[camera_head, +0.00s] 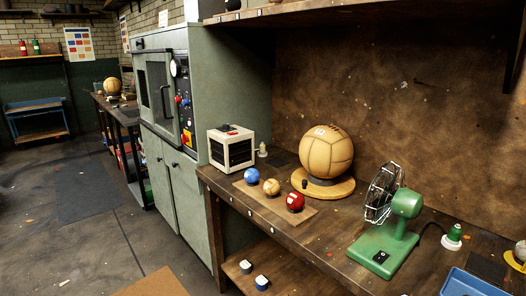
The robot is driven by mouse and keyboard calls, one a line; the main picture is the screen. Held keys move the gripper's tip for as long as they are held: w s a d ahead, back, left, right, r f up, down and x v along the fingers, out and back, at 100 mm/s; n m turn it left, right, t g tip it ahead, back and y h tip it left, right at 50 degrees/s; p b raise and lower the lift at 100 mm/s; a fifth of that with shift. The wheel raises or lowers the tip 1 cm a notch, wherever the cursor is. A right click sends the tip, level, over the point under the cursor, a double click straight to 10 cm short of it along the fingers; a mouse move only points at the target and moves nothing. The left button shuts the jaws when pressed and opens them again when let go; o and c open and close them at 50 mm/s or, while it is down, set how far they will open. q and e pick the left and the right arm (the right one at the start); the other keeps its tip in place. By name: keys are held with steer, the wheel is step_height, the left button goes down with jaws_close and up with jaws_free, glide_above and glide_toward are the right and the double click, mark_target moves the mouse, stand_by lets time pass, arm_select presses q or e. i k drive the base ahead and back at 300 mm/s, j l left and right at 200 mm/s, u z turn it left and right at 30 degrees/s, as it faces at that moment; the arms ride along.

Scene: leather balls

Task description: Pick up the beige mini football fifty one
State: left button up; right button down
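Three mini balls stand in a row on a thin brown board (300,218) on the workbench. The beige mini football (271,187) is the middle one, between a blue ball (251,175) on its left and a red ball (295,201) on its right. Any number on the beige ball is too small to read. A much larger beige ball (327,152) sits behind them on a round wooden base. Neither of my grippers shows in the head view.
A white box-shaped device (231,148) stands left of the balls. A green fan (387,235) and a blue tray (470,284) are on the right. A shelf (300,12) overhangs the bench (310,238). Green cabinets (172,190) adjoin it. Floor at left is open.

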mark_target(271, 186)
steer(key=i+j+z, duration=0.1)
steer(key=z, duration=0.4)
steer(key=i+j+z, duration=0.3)
steer(key=j, duration=0.25)
steer(key=j+z, duration=0.15)
steer(key=j, duration=0.15)
steer(key=i+j, duration=0.15)
steer(key=j, duration=0.25)
steer(key=i+j+z, duration=0.1)
steer(key=j, duration=0.35)
steer(key=i+j, duration=0.15)
steer(key=j, duration=0.3)
steer(key=i+j, duration=0.15)
steer(key=j, duration=0.25)
steer(key=i+j+z, duration=0.1)
steer(key=j, duration=0.35)
steer(key=i+j, duration=0.15)
steer(key=j, duration=0.3)
